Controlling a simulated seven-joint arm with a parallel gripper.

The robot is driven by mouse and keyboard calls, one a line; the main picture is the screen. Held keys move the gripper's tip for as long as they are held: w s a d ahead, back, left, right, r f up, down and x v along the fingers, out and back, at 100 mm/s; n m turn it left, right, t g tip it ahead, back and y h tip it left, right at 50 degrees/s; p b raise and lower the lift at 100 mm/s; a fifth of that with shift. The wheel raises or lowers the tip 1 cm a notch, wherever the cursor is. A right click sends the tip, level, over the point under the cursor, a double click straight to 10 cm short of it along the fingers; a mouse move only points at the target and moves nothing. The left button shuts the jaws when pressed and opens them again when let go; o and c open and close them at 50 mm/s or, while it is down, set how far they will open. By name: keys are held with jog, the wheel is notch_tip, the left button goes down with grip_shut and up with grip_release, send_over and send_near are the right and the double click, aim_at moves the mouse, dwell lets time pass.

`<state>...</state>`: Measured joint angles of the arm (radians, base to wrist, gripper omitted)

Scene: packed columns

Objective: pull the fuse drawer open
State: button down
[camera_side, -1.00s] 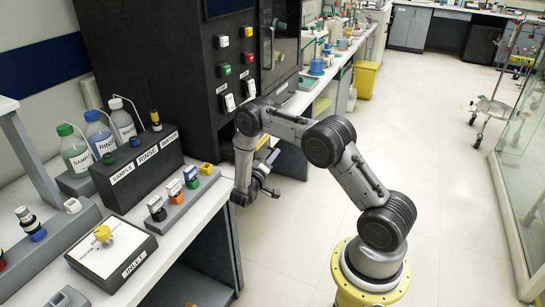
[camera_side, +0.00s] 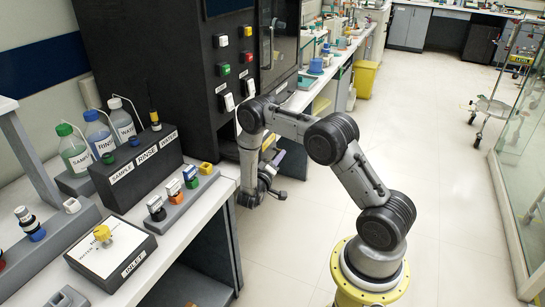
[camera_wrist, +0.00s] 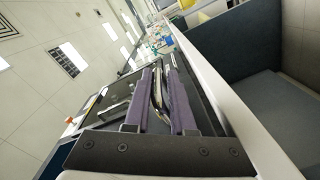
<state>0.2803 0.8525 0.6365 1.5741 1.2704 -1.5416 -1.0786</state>
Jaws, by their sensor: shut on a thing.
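In the wrist view, my gripper (camera_wrist: 160,70) has two purplish-grey fingers above a dark palm plate with screws. The fingers are shut on a curved, shiny metal piece (camera_wrist: 157,97), seemingly the handle of the fuse drawer. In the side view, my gripper (camera_side: 268,160) is low beside the dark cabinet's lower front, partly hidden by my wrist. The drawer front itself is mostly hidden behind my arm and fingers, so I cannot tell how far the drawer is out.
The tall dark cabinet (camera_side: 150,60) carries coloured switches. The white bench (camera_side: 190,215) holds bottles, a black labelled block (camera_side: 135,170) and an inlet box (camera_side: 110,250) left of my arm. Floor (camera_side: 450,200) to the right is clear. A yellow bin (camera_side: 366,80) stands farther back.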

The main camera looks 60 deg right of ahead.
jog(key=shift+s+r, duration=0.45)
jog(key=shift+s, duration=0.15)
jog(key=c, duration=0.9)
grip_release()
jog(key=shift+c, duration=0.2)
jog(key=shift+o, duration=0.3)
jog(key=shift+s+f, duration=0.1)
jog(key=shift+f, duration=0.05)
jog(key=a, duration=1.3)
jog(key=shift+s+a, duration=0.15)
jog(key=shift+a, duration=0.25)
